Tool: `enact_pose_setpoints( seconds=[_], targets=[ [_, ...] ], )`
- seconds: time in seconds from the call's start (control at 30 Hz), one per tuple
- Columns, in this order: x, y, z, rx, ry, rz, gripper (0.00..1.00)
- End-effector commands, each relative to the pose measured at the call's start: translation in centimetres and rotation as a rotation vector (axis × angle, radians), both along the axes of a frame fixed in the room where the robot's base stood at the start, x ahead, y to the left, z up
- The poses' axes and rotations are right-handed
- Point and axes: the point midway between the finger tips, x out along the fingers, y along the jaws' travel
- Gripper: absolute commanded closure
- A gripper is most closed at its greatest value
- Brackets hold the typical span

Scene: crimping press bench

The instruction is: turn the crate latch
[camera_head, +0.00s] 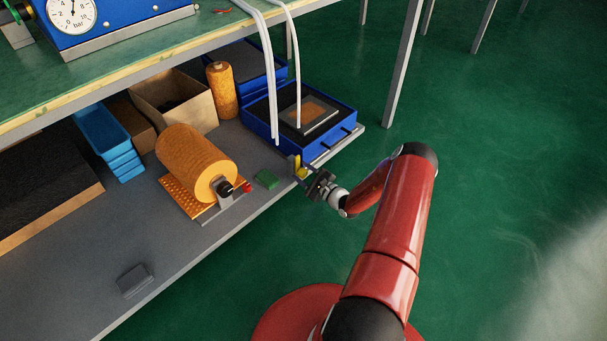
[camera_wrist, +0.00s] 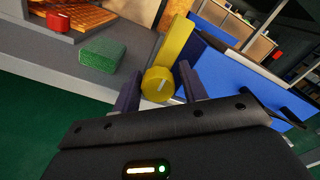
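The crate latch (camera_wrist: 175,42) shows in the wrist view as a yellow bar rising from a round yellow knob (camera_wrist: 159,85) with a pale line on its face. It sits by the corner of the blue crate (camera_wrist: 240,82). In the head view the latch (camera_head: 298,165) is small and partly hidden by my gripper (camera_head: 306,175). My gripper's two dark fingers (camera_wrist: 161,80) stand apart, one on each side of the knob in the wrist view. A narrow gap seems to show beside the knob; contact is hard to tell. The blue crate (camera_head: 337,143) rests on the lower shelf.
A green block (camera_wrist: 102,50) lies left of the latch. An orange roll (camera_head: 190,160) on a stand with a red knob (camera_head: 247,188) is further left. Two white hoses (camera_head: 268,80) hang above the crate. The floor (camera_head: 480,150) right of the bench is clear.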

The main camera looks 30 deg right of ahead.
Motion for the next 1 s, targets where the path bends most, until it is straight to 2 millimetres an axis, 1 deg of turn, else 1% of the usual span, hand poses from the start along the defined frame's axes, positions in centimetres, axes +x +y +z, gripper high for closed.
enact_pose_setpoints(
  seconds=[0.03,0.07,0.3,0.4,0.47,0.7,0.8,0.9,1.0],
  targets=[
    [0.0,0.0,0.0,0.000,0.002,0.000,0.51],
    [0.0,0.0,-0.1,0.001,0.003,0.000,0.47],
    [-0.1,0.0,-0.2,0.002,0.007,-0.001,0.47],
    [-0.5,-0.2,-0.2,0.002,0.008,-0.001,0.47],
    [-1.1,-0.4,-0.2,0.002,0.009,-0.002,0.47],
    [-4.9,-1.8,-0.2,0.003,0.008,-0.003,0.47],
    [-6.2,-2.3,-0.2,0.002,0.006,-0.003,0.47],
    [-7.0,-2.6,-0.2,0.001,0.006,-0.001,0.47],
    [-7.4,-2.7,-0.2,0.001,0.005,-0.002,0.47]
  ],
)
